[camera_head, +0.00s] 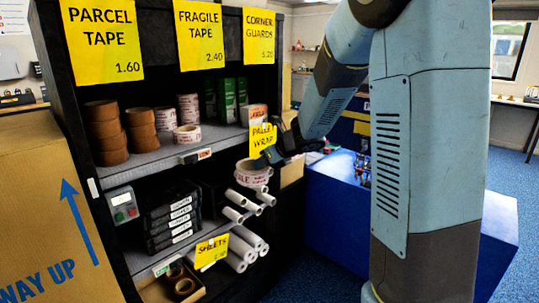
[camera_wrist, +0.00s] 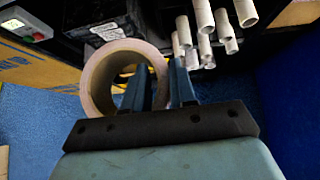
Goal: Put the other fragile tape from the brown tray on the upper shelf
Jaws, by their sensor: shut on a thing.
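My gripper (camera_head: 268,157) is shut on a roll of fragile tape (camera_head: 253,173), white with red lettering, and holds it in front of the shelf unit, below the upper shelf (camera_head: 165,158). In the wrist view my gripper (camera_wrist: 167,75) has one finger through the ring of the fragile tape (camera_wrist: 97,82) and the other outside it. On the upper shelf, under the FRAGILE TAPE sign (camera_head: 200,35), stand a stack of fragile tape (camera_head: 187,107) and a single roll (camera_head: 187,135). The brown tray (camera_head: 201,292) at the bottom holds brown rolls; part is cut off.
Stacks of brown parcel tape (camera_head: 105,130) stand left on the upper shelf, and another roll (camera_head: 253,115) at its right end. White tubes (camera_head: 240,250) jut out below the held tape. A large carton (camera_head: 50,220) stands left, a blue table (camera_head: 330,215) right.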

